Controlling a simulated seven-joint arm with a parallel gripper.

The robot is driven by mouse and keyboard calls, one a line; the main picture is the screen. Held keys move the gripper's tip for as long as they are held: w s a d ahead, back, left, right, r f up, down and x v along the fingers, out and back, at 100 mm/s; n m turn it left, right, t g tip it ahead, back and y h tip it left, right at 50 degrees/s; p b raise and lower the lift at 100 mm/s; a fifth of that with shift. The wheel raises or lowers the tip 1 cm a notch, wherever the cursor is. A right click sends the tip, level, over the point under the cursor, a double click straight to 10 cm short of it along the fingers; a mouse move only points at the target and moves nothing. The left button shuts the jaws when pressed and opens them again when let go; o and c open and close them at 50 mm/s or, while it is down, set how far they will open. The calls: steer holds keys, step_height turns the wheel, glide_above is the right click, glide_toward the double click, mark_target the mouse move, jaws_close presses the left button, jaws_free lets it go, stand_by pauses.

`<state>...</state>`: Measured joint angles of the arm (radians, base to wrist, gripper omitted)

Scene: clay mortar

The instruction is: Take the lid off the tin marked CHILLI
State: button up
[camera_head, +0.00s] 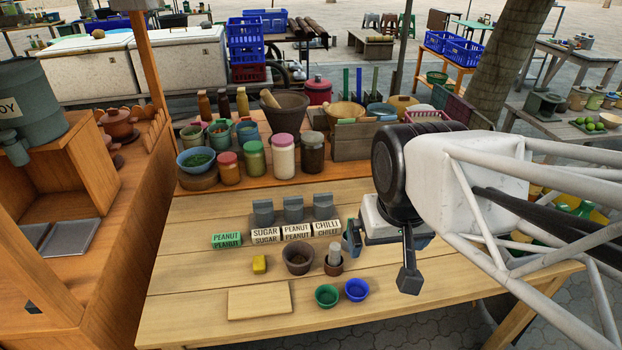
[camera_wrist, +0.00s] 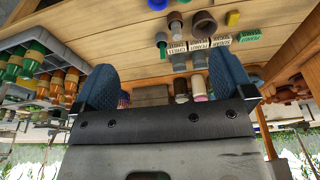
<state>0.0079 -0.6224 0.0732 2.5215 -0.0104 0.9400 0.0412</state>
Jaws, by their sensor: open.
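Three grey tins with block-shaped tops stand in a row on the wooden table, behind white cards reading SUGAR (camera_head: 265,235), PEANUT (camera_head: 297,232) and CHILLI (camera_head: 327,228). The grey tin behind the CHILLI card (camera_head: 322,207) is rightmost in the head view; its top looks in place. In the wrist view the CHILLI card (camera_wrist: 178,47) is at the left of the row, with its grey tin (camera_wrist: 178,63) just below. My gripper (camera_head: 380,258) is open and empty, to the right of the CHILLI tin and nearer the front, above the table. In the wrist view its two blue fingers (camera_wrist: 165,65) are spread wide.
A green PEANUT block (camera_head: 227,240) lies left of the row. In front are a yellow block (camera_head: 260,264), brown mortar (camera_head: 298,259), small pot with grey pestle (camera_head: 334,265), green bowl (camera_head: 327,296), blue bowl (camera_head: 357,290) and board (camera_head: 259,303). Jars (camera_head: 284,157) stand behind.

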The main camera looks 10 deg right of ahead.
steer(key=w+m, duration=0.5)
steer(key=w, duration=0.9)
steer(key=m+g, duration=0.3)
steer(key=m, duration=0.9)
glide_above(324, 194)
step_height(324, 194, down, 19)
steer(key=shift+w+r, duration=0.1)
steer(key=shift+r, duration=0.05)
steer(key=shift+f, duration=1.3)
steer(key=shift+f, duration=0.1)
